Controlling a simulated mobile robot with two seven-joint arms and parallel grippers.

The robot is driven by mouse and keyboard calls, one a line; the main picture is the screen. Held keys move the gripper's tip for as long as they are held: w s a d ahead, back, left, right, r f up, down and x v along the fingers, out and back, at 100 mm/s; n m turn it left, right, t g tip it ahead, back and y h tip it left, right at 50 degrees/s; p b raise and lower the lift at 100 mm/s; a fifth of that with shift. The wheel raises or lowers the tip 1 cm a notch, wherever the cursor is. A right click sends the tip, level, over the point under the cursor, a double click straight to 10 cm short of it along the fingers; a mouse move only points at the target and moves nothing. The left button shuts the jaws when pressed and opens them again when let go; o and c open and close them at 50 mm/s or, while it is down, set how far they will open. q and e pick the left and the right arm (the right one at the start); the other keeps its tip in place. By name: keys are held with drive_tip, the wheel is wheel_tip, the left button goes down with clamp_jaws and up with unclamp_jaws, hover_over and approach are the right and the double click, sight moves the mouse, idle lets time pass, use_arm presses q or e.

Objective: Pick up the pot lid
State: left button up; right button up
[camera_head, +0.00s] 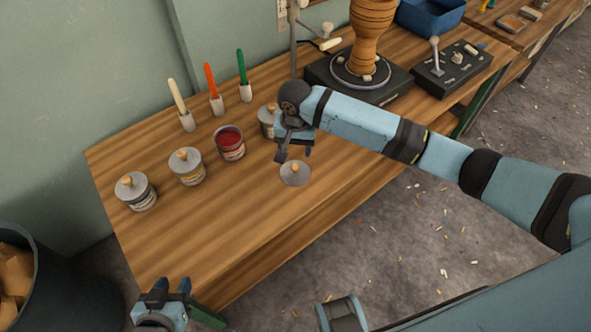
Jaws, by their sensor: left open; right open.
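The pot lid (295,173), a small grey disc with a light knob, lies flat on the wooden workbench (240,215) near its front edge. My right gripper (295,153) is open and empty, pointing down just behind the lid in the picture. Whether it touches the lid I cannot tell. An open pot of red paint (229,145) stands to the left of the lid. My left gripper (172,286) is open and empty at the bottom left, by the bench's front left corner.
Two lidded pots (187,168) (135,192) stand left of the red one; another (268,121) is partly hidden behind my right gripper. Brushes in holders (216,101) stand behind. A turntable (361,72) with a clay drum (368,30) and a control box (459,65) are further right. The front left bench is clear.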

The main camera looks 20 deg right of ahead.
sight(295, 166)
use_arm(q)
drive_tip(key=shift+f, duration=0.15)
use_arm(e)
wheel_tip(295, 166, down, 4)
drive_tip(key=shift+r, duration=0.1)
use_arm(q)
drive_tip(key=shift+w+f+b, duration=0.1)
drive_tip(key=shift+f+b, duration=0.35)
drive_tip(key=shift+b, duration=0.5)
use_arm(e)
wheel_tip(295, 166, down, 4)
drive_tip(key=shift+f, duration=0.1)
use_arm(q)
drive_tip(key=shift+r, duration=0.15)
use_arm(e)
drive_tip(key=shift+f, duration=0.4)
use_arm(q)
drive_tip(key=shift+w+d+r, duration=0.1)
drive_tip(key=shift+r, duration=0.3)
drive_tip(key=shift+f, duration=0.2)
use_arm(e)
drive_tip(key=c, duration=1)
drive_tip(key=shift+r, duration=0.1)
